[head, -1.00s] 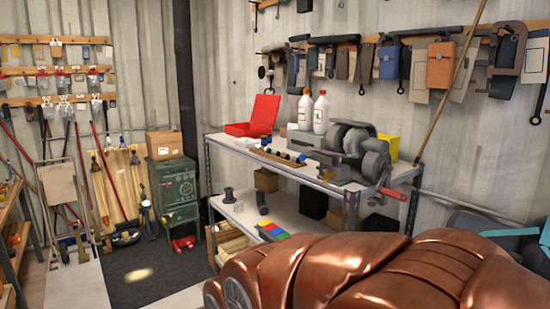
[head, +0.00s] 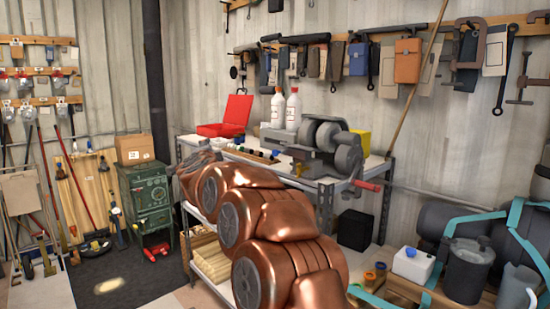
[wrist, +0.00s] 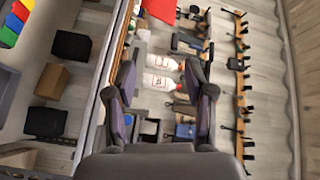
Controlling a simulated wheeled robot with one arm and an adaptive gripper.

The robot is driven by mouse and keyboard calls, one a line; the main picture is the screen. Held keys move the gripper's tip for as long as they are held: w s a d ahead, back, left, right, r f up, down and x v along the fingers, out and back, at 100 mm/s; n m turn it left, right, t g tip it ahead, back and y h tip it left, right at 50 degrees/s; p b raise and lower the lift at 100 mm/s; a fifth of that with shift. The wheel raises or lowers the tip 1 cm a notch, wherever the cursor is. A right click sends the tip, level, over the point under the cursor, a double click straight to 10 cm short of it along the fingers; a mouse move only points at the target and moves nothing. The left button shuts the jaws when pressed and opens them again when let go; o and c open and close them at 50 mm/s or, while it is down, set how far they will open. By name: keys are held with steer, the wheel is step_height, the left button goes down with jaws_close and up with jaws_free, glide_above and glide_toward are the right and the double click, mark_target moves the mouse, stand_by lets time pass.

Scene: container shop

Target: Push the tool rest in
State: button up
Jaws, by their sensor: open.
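The bench grinder (head: 333,146), a grey machine with round housings and a red handle (head: 366,186), stands at the right end of the metal bench (head: 352,180). I cannot single out its tool rest for sure; a small brass-coloured part (head: 301,168) shows at its front left. My copper arm stretches over the bench's front edge and hides part of the bench top. My gripper (wrist: 162,68) is open in the wrist view, its two dark fingers apart with nothing held. In the head view the arm's end is at the bench's left part, left of the grinder.
Two white bottles (head: 285,110) and a red open case (head: 226,117) stand behind on the bench. A bottle also shows between my fingers in the wrist view (wrist: 160,82), farther off. Small dark items line the bench's front. A yellow box (head: 361,140) is behind the grinder.

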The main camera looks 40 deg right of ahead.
steer(key=s+d+f+m+g+h, duration=0.1)
steer(key=s+d+m+g+h, duration=0.15)
steer(key=d, duration=0.25)
steer(key=s+d+f+m+g+h, duration=0.1)
steer(key=d+m+g+h, duration=0.15)
steer(key=d, duration=0.25)
steer(key=m+g+h, duration=0.2)
steer(key=m+g, duration=0.1)
steer(key=m, duration=0.2)
glide_toward(274, 154)
steer(key=d, duration=0.3)
steer(key=shift+w+p+x, duration=0.2)
steer(key=shift+p+x, duration=0.3)
steer(key=shift+x, duration=1.45)
steer(key=shift+w+p+x, duration=0.2)
steer(key=shift+p+x, duration=0.25)
steer(key=shift+x, duration=1.5)
steer(key=shift+a+r, duration=0.15)
jaws_close()
